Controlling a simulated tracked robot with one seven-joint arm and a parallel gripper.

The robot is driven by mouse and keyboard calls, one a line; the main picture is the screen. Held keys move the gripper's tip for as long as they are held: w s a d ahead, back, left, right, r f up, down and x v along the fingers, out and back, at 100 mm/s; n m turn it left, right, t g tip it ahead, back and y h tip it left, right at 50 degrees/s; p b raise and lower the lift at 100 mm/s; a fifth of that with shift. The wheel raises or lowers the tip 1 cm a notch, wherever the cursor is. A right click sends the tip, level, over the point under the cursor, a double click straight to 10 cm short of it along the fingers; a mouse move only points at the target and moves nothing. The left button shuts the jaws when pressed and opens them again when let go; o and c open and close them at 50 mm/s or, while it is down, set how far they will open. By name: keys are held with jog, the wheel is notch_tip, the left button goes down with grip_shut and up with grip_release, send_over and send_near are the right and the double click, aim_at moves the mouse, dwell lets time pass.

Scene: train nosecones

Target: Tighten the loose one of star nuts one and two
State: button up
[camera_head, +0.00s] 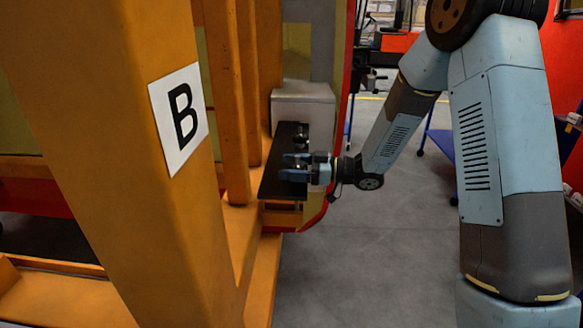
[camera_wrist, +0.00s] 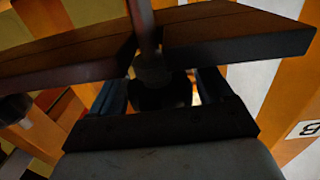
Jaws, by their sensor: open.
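A dark plate (camera_head: 268,178) sticks out beside the orange frame in the head view. My gripper (camera_head: 288,167) reaches in from the right, its blue fingers over this plate. In the wrist view, a dark round nut (camera_wrist: 155,90) sits at a rod by the gap in the plate (camera_wrist: 240,40). My gripper's open fingers stand on either side of this nut; whether they touch it is unclear. Another dark rounded part (camera_wrist: 14,107) shows at the left edge of the wrist view, perhaps the other nut. The pictures do not show which nut is one or two, or which is loose.
An orange post (camera_head: 110,130) with a white "B" sign (camera_head: 180,118) stands close on the left. A pale block (camera_head: 303,105) sits behind the plate, and a red-edged curved panel (camera_head: 340,120) runs beside it. Grey floor (camera_head: 370,260) is open between the panel and my arm.

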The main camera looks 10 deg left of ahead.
jog(key=d, duration=1.3)
jog(key=shift+d, duration=0.4)
jog(key=shift+w, duration=0.1)
jog(key=w+d+r+m+t+h, duration=0.4)
jog(key=w+d+r+t+h, duration=0.1)
jog(key=w+r+t+h, duration=0.3)
jog(key=s+d+r+m+t+h, duration=0.5)
jog(key=d+r+m+h, duration=0.25)
jog(key=d, duration=0.35)
jog(key=s+d+r+m+g+h, duration=0.1)
jog(key=s+d+m+g+h, duration=0.15)
jog(key=s, duration=0.45)
jog(key=s+d+r+m+g+h, duration=0.1)
jog(key=s+d+m+h, duration=0.15)
jog(key=s, duration=0.35)
jog(key=s+a+f+m+g+y, duration=0.1)
jog(key=s+g, duration=0.3)
jog(key=s, duration=1.2)
jog(key=shift+a+f+y, duration=0.5)
jog(key=shift+a+y, duration=0.2)
jog(key=shift+y, duration=0.05)
